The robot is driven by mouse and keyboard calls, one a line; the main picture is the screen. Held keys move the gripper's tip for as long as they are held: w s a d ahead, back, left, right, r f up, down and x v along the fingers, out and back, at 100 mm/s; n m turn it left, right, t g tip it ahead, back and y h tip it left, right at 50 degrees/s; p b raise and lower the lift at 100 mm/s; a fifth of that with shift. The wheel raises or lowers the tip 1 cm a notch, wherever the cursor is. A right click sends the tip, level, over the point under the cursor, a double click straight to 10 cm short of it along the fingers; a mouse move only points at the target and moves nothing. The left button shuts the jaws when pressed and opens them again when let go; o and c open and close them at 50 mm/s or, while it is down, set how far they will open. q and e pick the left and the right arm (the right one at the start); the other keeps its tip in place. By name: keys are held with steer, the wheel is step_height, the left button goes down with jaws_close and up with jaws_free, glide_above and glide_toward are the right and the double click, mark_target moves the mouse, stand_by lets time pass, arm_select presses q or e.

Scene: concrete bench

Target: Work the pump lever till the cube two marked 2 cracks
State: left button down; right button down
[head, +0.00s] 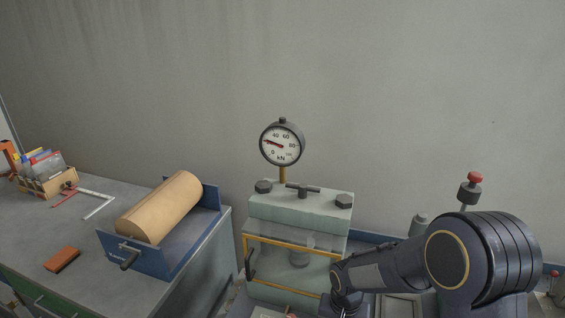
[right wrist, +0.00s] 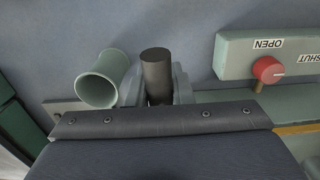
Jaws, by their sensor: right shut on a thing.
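The press (head: 298,208) stands at centre in the head view, with a round kN gauge (head: 282,143) on top. The gauge's red needle points left, between 0 and 40. A yellow-framed guard (head: 290,242) covers the press opening, with a grey round part behind it. I cannot make out a cube marked 2. The right wrist view shows a dark cylinder (right wrist: 157,75) in a bracket and a pale green tube (right wrist: 102,80). My left gripper is not in view.
A red valve knob (right wrist: 268,69) sits by OPEN and SHUT labels.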

steer(key=r, duration=0.2)
steer(key=w+r, duration=0.1)
steer(key=r, duration=0.2)
steer(key=w+r, duration=0.1)
steer(key=r, duration=0.2)
steer(key=shift+w+d, duration=0.25)
steer(key=shift+d, duration=0.05)
steer(key=shift+s+f, duration=0.3)
steer(key=shift+f, duration=0.1)
steer(key=f, duration=0.2)
steer(key=s+f, duration=0.1)
steer(key=f, duration=0.1)
steer(key=s+f, duration=0.1)
steer(key=f, duration=0.1)
steer(key=shift+a+f, duration=0.25)
steer(key=shift+f, duration=1.2)
steer(key=w+r, duration=0.1)
steer(key=r, duration=0.5)
steer(key=w+r, duration=0.1)
steer(key=r, duration=0.2)
steer(key=shift+w+d+r, duration=0.15)
steer(key=shift+w+d, duration=0.15)
steer(key=c, duration=1.2)
jaws_free()
